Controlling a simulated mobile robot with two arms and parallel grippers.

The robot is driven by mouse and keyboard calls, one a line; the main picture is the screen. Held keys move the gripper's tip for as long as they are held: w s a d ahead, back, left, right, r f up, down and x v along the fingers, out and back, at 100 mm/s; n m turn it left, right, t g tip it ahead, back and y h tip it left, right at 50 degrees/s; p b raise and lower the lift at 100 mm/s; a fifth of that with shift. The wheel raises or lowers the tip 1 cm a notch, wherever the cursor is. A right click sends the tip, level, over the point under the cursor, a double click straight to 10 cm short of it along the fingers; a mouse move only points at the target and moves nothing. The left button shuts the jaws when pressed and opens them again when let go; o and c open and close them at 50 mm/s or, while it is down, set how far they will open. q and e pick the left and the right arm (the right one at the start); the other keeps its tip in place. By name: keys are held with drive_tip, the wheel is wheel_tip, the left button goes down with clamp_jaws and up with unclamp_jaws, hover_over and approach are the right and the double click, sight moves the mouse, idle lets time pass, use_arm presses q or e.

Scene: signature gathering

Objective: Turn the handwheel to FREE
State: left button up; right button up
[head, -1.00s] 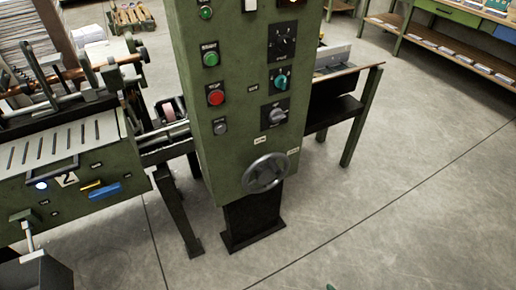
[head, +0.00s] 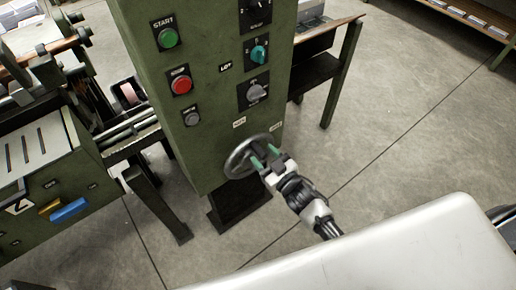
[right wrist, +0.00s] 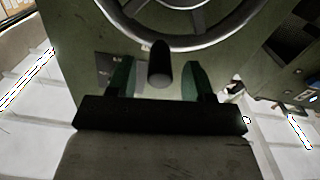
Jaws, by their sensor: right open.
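The handwheel (head: 240,158), a grey spoked ring, is on the lower front of the green control cabinet (head: 205,110). Two small pale labels, a left one (head: 239,123) and a right one (head: 275,126), sit above it; I cannot read them. My right gripper (head: 264,156) is open, with its green fingers at the wheel's right side. In the right wrist view the wheel rim (right wrist: 185,42) crosses the top, and its dark knob (right wrist: 159,64) stands between the open fingers (right wrist: 157,78), with gaps on both sides. My left gripper is not in view.
The cabinet also carries a green START button (head: 168,39), a red button (head: 182,85) and rotary switches such as a teal one (head: 259,54). A green machine (head: 40,190) stands at the left and a side table (head: 335,75) behind at the right. Open concrete floor lies to the right.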

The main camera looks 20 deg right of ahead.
sight(253, 145)
drive_tip(key=shift+x, duration=1.5)
drive_tip(key=shift+c, duration=0.3)
clamp_jaws()
